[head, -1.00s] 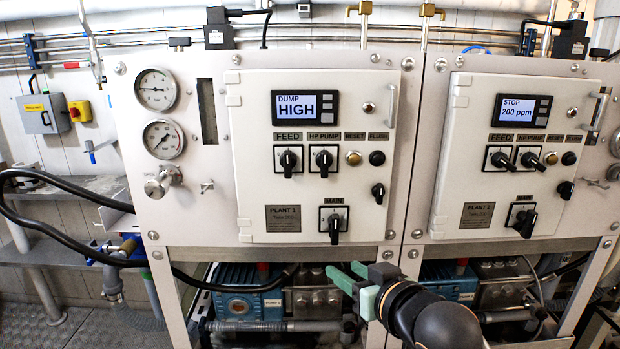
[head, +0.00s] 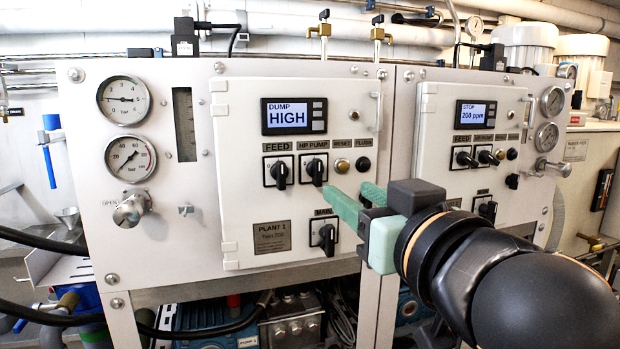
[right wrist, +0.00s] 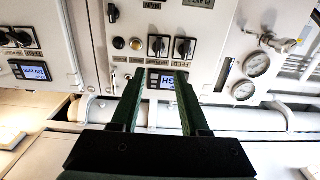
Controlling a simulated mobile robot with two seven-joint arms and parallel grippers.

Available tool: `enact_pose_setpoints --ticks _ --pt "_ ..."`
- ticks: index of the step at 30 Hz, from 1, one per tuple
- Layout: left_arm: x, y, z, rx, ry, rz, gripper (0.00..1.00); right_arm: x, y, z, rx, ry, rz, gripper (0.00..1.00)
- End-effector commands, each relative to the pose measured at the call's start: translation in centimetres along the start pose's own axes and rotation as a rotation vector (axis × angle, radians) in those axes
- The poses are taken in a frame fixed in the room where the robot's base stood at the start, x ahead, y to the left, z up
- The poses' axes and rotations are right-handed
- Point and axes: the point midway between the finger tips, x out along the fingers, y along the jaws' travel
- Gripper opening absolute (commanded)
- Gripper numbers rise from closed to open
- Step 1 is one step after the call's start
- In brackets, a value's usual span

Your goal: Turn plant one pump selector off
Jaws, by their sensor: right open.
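The plant one HP PUMP selector (head: 316,170) is a black knob on a square plate on the white PLANT 1 panel, right of the FEED selector (head: 278,173). Its pointer appears to aim downward. My right gripper (head: 350,192) has two green fingers, open and empty, just below and right of this selector in the head view. In the upside-down right wrist view, the selector (right wrist: 157,45) lies beyond the open fingertips, with FEED (right wrist: 185,47) to its right. I see no contact. My left gripper is not in view.
The plant one display (head: 293,116) reads DUMP HIGH. The MAIN selector (head: 325,235) is below, the RESET button (head: 342,165) and FLUSH button (head: 363,164) to the right. The panel's door handle (head: 376,112) sticks out. Plant two's panel (head: 455,150) stands at right.

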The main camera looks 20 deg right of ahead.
Motion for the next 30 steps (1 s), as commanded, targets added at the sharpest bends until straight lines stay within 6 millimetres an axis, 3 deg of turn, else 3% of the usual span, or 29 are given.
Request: enact_pose_setpoints --ticks 5,12,17,23,26,30 --pt "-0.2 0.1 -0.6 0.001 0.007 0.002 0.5 -0.1 0.1 -0.3 0.001 0.007 0.005 0.45" --pt "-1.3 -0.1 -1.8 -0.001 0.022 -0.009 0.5 1.1 -0.1 -0.6 0.004 0.003 -0.001 0.45" --pt "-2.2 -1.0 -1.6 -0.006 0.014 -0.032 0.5 2.2 0.1 -0.6 0.004 0.001 0.005 0.45" --pt "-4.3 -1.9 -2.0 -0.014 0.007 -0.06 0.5 4.8 0.3 -0.8 -0.003 0.0 0.012 0.45" --pt "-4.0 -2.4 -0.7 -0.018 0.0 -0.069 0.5 6.9 0.3 -0.3 -0.002 0.005 0.012 0.45" --pt "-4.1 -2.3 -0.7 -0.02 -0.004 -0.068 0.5 9.4 0.3 -0.3 -0.001 0.006 0.011 0.45"
